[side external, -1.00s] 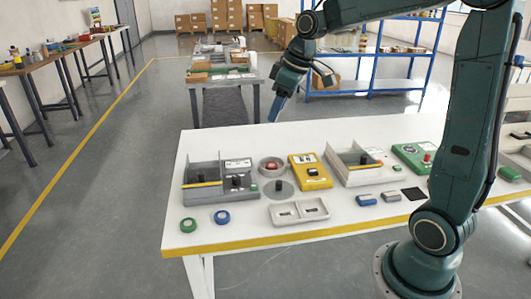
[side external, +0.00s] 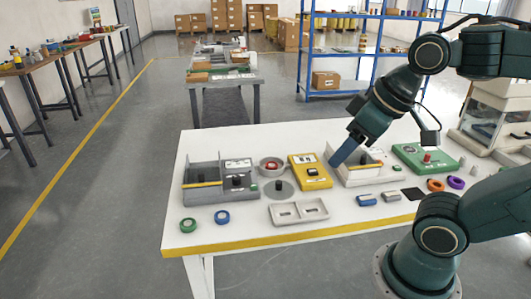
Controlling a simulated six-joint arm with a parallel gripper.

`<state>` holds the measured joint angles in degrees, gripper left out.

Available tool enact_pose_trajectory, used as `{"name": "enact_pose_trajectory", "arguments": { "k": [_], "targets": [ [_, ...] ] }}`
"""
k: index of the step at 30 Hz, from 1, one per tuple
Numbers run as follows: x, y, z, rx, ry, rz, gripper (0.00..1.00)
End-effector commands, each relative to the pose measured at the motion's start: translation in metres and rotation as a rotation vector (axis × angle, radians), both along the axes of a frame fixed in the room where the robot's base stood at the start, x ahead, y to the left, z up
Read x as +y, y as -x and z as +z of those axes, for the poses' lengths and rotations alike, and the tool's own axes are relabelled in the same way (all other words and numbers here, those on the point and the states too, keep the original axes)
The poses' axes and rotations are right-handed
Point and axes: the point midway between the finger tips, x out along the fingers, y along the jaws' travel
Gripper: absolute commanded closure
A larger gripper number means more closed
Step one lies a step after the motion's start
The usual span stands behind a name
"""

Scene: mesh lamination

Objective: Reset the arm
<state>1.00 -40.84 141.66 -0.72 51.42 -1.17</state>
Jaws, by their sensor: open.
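My gripper (side external: 345,151) points down and to the left above the beige tray station (side external: 385,177) on the right half of the white table. Its fingers show as a single blue shape from this side, and nothing is visible in them. It hides part of the station's back wall. I cannot tell how far above the station the fingertips are. My arm reaches in from the right side of the picture.
The white table (side external: 235,232) holds a grey station (side external: 208,192), a yellow box (side external: 310,172), a green box (side external: 425,158), a white two-slot tray (side external: 299,211) and tape rings, including a green one (side external: 188,225) and an orange one (side external: 436,185).

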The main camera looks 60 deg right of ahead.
Motion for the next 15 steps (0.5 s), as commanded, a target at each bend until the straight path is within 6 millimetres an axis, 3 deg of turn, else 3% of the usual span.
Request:
{"name": "enact_pose_trajectory", "arguments": {
  "k": [4,15],
  "targets": [
    [0.0010,0.0088,-0.0043,-0.007,-0.007,-0.011,0.49],
    [0.0009,0.0096,-0.0048,-0.007,-0.008,-0.014,0.49]
  ]
}}
